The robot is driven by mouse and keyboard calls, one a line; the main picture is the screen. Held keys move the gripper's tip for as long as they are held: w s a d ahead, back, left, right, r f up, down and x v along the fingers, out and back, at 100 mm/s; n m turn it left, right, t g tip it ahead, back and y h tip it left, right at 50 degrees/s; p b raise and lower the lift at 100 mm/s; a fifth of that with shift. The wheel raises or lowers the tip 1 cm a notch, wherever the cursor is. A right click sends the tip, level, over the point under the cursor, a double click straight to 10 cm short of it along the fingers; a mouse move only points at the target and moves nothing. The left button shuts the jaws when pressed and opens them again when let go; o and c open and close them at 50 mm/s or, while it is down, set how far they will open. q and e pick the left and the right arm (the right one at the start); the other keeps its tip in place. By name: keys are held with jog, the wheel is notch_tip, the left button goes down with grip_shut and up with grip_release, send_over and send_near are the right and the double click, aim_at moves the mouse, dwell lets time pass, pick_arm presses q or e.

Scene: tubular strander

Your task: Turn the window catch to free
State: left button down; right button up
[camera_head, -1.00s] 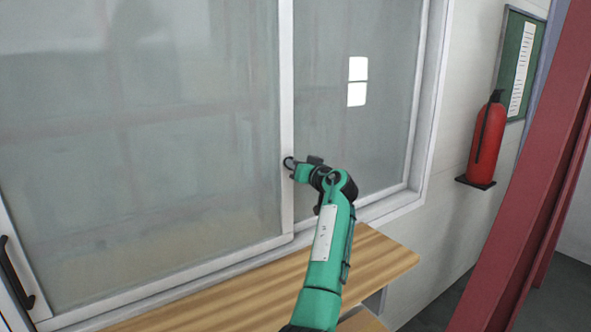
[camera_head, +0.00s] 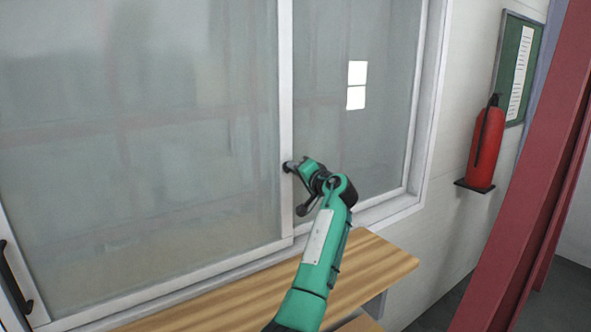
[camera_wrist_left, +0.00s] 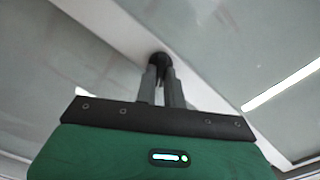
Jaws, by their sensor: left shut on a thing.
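The window catch (camera_head: 287,167) is a small dark round piece on the white upright frame between the two sliding panes. My left gripper (camera_head: 293,167) is at the catch and shut on it, with the green arm coming up from below. In the left wrist view the catch (camera_wrist_left: 160,61) shows as a black knob between the two grey fingertips (camera_wrist_left: 161,72). The fingers hide part of the catch. The right gripper is not in view.
The window (camera_head: 140,130) has grey panes in white frames, with a dark pull handle (camera_head: 14,275) at lower left. A wooden shelf (camera_head: 370,262) lies below it. A red extinguisher (camera_head: 486,148) and a red post (camera_head: 530,170) stand to the right.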

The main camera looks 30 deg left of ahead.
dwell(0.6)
pick_arm(q)
jog(key=c, duration=1.5)
grip_release()
jog(key=shift+d, duration=0.1)
jog(key=b+v, duration=0.5)
jog(key=v, duration=0.8)
jog(key=shift+d, duration=0.3)
jog(key=shift+s+f, duration=0.15)
